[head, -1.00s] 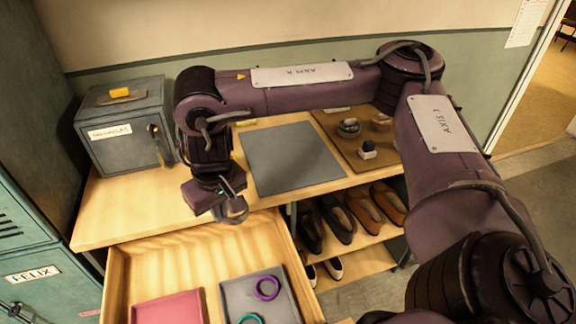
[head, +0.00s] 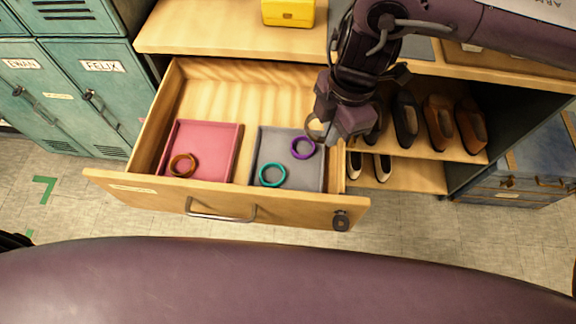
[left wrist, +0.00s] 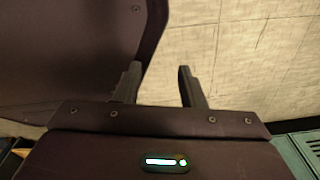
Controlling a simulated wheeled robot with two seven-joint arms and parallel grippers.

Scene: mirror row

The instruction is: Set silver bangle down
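The silver bangle (head: 315,128) hangs at the fingertips of my right gripper (head: 325,132), which is shut on it. In the head view they appear over the right edge of the open drawer (head: 200,82), beside the purple bangle (head: 303,147); their exact height is hard to tell. The grey tray (head: 314,178) in the drawer holds the purple bangle and a teal bangle (head: 272,174). The pink tray (head: 208,145) holds an amber-brown bangle (head: 183,165). My left gripper (left wrist: 158,82) is open and empty in the left wrist view, above floor tiles.
The drawer front has a handle (head: 220,214) and a padlock-like dark tag (head: 340,220). Shoes (head: 438,122) stand on shelves to the right. Teal lockers (head: 75,90) stand at left. A yellow box (head: 288,12) sits on the tabletop (head: 210,30).

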